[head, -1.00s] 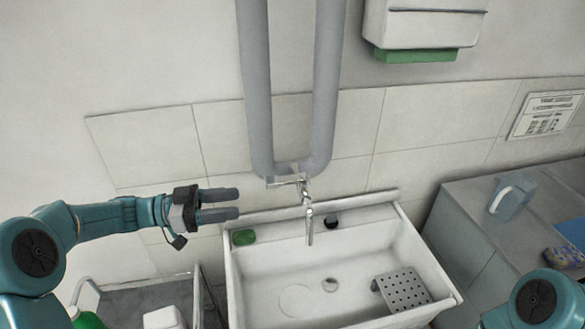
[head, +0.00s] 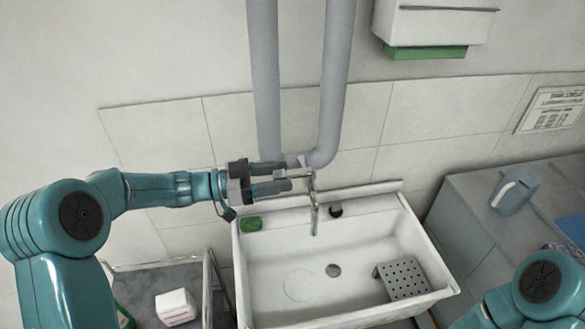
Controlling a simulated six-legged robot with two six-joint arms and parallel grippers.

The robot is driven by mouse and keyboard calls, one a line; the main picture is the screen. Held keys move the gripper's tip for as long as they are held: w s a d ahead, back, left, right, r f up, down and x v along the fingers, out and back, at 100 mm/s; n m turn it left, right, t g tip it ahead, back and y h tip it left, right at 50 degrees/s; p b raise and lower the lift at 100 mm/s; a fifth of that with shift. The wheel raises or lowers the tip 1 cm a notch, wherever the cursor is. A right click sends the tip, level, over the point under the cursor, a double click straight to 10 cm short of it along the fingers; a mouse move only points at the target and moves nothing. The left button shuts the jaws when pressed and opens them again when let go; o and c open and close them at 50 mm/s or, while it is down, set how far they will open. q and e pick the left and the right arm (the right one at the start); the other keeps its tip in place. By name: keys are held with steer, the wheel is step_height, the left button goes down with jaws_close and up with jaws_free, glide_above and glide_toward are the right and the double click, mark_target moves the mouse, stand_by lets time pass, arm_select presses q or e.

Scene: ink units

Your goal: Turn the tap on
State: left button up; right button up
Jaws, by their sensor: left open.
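The tap (head: 314,208) is a slim metal spout hanging over the back of the white sink (head: 265,290). Its body joins the lower ends of two grey pipes (head: 334,90) on the wall. My left gripper (head: 287,176) is open, its dark fingers pointing right, one above the other in the picture. The fingertips are right at the left side of the tap's body and overlap it in view. I cannot tell whether they touch it. The left fingers hide part of the tap's left side. Only a link of my right arm shows at the bottom right; its gripper is out of view.
Green soap (head: 251,224) and a small dark stopper (head: 336,210) lie on the sink's back ledge. A perforated plate (head: 404,279) sits in the basin. A green-bottomed dispenser (head: 430,30) hangs above.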

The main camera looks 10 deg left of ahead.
mark_target(313, 172)
arm_select(q)
steer(key=x, duration=0.3)
steer(key=shift+w+d+f+p, duration=0.1)
steer(key=shift+w+d+p, duration=0.2)
steer(key=shift+s, duration=0.1)
steer(key=shift+d, duration=0.1)
steer(key=shift+c, duration=0.3)
jaws_close()
